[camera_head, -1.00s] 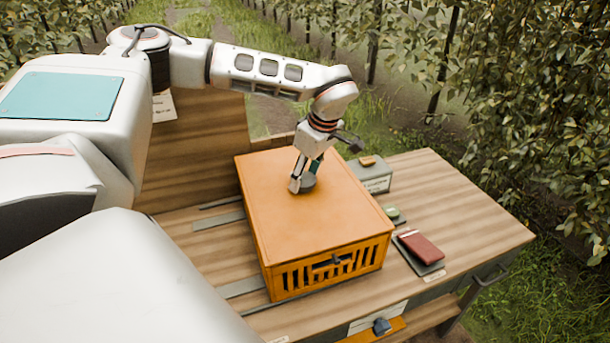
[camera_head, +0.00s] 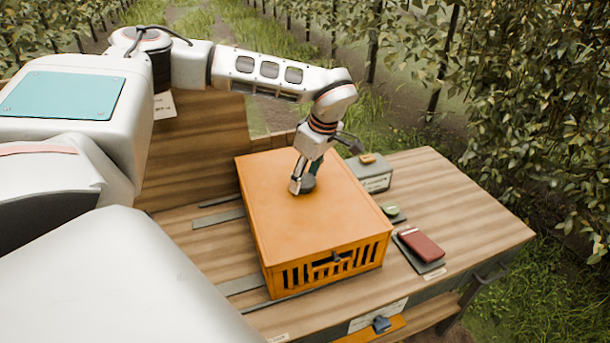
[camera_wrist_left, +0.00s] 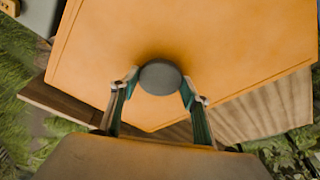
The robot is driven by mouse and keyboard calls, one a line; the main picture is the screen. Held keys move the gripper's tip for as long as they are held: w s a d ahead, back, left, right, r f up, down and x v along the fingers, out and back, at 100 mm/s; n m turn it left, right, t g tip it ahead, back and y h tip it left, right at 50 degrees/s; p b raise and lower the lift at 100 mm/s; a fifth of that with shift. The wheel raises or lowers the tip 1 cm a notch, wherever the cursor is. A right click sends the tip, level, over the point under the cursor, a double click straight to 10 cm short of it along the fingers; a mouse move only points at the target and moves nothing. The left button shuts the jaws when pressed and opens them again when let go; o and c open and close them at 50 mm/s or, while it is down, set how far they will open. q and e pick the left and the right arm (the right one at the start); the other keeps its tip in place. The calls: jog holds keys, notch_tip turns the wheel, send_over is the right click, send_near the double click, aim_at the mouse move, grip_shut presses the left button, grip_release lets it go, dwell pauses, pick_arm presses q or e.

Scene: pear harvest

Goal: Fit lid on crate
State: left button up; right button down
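The orange crate (camera_head: 327,270) with slatted sides stands on the wooden table. The flat orange lid (camera_head: 290,225) lies over the top of the crate, and its edges look about level with the crate's walls. The lid also fills much of the left wrist view (camera_wrist_left: 230,60). A round dark grey knob (camera_wrist_left: 160,77) sits on the lid. My left gripper (camera_head: 304,184) is at the knob, with one finger on each side in the left wrist view and the fingertips at its edges. My right gripper is not in view.
A red notebook (camera_head: 422,246) lies on a dark pad right of the crate. A green round item (camera_head: 391,210) and a grey box (camera_head: 371,174) are near the crate's right side. The right part of the table is clear. Foliage surrounds the table.

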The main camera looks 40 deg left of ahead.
aim_at(314, 194)
pick_arm(q)
jog(key=shift+o, duration=0.3)
jog(key=v, duration=1.1)
dwell(0.7)
dwell(0.6)
